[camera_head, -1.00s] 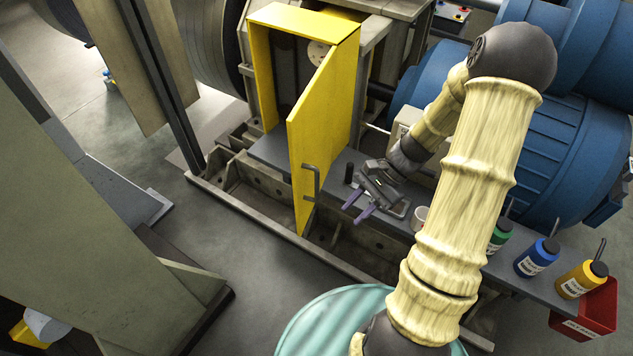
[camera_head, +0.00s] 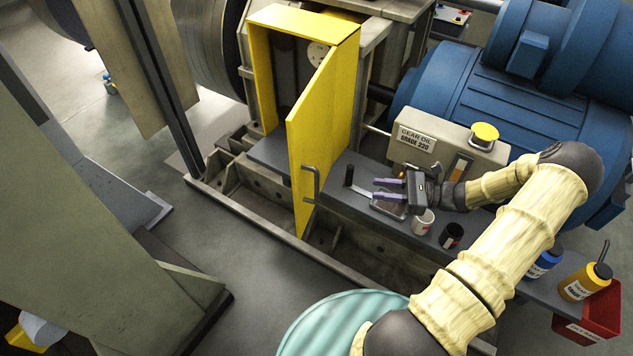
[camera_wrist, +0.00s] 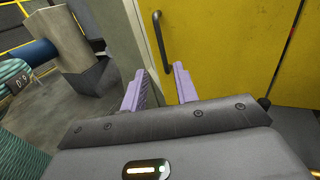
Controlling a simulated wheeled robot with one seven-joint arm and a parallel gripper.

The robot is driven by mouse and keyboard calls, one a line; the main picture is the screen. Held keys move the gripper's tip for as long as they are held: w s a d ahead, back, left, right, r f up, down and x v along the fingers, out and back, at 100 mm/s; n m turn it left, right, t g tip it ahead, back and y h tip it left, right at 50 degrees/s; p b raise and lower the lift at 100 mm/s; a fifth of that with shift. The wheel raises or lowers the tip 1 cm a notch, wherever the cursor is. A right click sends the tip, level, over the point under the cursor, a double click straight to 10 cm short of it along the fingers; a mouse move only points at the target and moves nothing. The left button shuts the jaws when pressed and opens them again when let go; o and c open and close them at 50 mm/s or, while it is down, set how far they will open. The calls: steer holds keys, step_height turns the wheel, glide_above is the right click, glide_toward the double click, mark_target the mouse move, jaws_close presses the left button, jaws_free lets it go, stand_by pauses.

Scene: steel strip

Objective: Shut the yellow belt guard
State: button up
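The yellow belt guard (camera_head: 266,75) is a box with its door (camera_head: 322,140) swung wide open toward the front. Dark pulley parts show inside it. A grey bar handle (camera_head: 316,183) is on the door near its free edge. My gripper (camera_head: 378,189) is to the right of the door, above the grey shelf, with its purple fingers pointing left toward the door. In the wrist view the fingers (camera_wrist: 158,88) are apart with nothing between them. The door (camera_wrist: 222,50) and its handle (camera_wrist: 160,42) lie ahead of them, and the gripper touches neither.
The grey shelf (camera_head: 392,234) holds a white mug (camera_head: 423,222), a dark cup (camera_head: 452,236), a black upright item (camera_head: 349,175) and several bottles. A gear oil box (camera_head: 440,150) stands behind my gripper. A red bin (camera_head: 590,318) is at far right. Floor left of the door is clear.

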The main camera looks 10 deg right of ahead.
steer(key=p, duration=0.3)
glide_above(317, 201)
steer(key=shift+w, duration=0.35)
jaws_close()
